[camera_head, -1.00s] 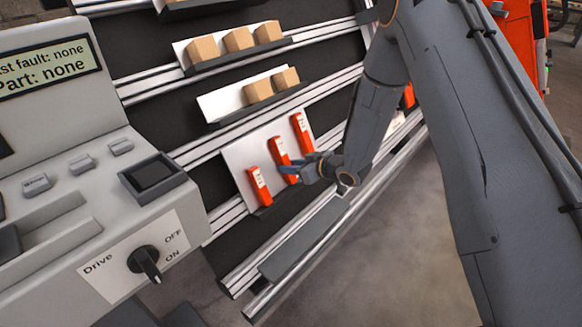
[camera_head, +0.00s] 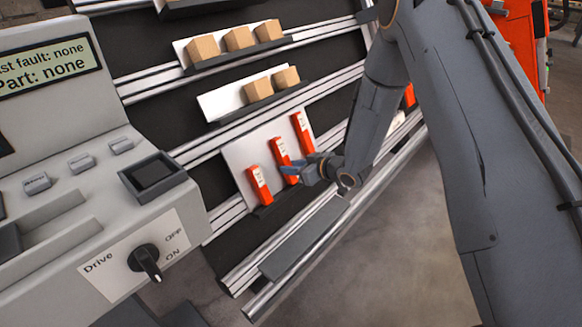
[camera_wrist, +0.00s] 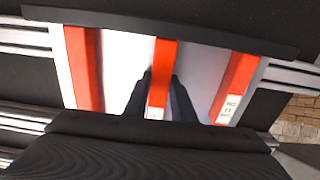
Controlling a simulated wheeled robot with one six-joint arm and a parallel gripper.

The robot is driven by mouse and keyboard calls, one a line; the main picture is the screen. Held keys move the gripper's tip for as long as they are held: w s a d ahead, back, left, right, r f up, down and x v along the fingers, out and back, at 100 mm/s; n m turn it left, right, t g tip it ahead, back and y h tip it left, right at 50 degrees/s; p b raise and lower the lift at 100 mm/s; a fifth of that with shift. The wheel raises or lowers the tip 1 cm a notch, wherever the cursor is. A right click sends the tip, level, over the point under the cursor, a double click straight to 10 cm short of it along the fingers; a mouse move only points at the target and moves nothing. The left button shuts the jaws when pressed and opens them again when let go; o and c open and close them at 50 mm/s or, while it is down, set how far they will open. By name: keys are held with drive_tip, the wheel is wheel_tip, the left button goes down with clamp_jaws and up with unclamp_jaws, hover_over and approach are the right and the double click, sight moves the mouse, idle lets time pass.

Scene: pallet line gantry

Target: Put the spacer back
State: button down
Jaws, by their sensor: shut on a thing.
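Three orange-red spacers with white labels stand against a white back panel (camera_head: 236,159) on a dark ledge. My gripper (camera_head: 294,173) is at the middle spacer (camera_head: 283,152), shut on it. In the wrist view the middle spacer (camera_wrist: 161,75) shows between my two dark fingers (camera_wrist: 159,100). The left spacer in the head view (camera_head: 258,184) and the far one (camera_head: 302,132) stand apart on either side. I cannot tell whether the middle spacer's foot rests on the ledge.
Wooden blocks (camera_head: 240,38) sit on the shelves above. A grey control panel with a Drive switch (camera_head: 146,261) stands at the left. Metal rails (camera_head: 300,255) run below the spacers. Open floor (camera_head: 390,260) lies below right.

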drive_tip(key=c, duration=1.4)
unclamp_jaws()
drive_tip(key=v, duration=0.7)
drive_tip(key=shift+s+d+r+p, duration=0.2)
drive_tip(key=shift+s+d+p, duration=0.05)
drive_tip(key=shift+p, duration=0.05)
drive_tip(key=shift+w, duration=0.1)
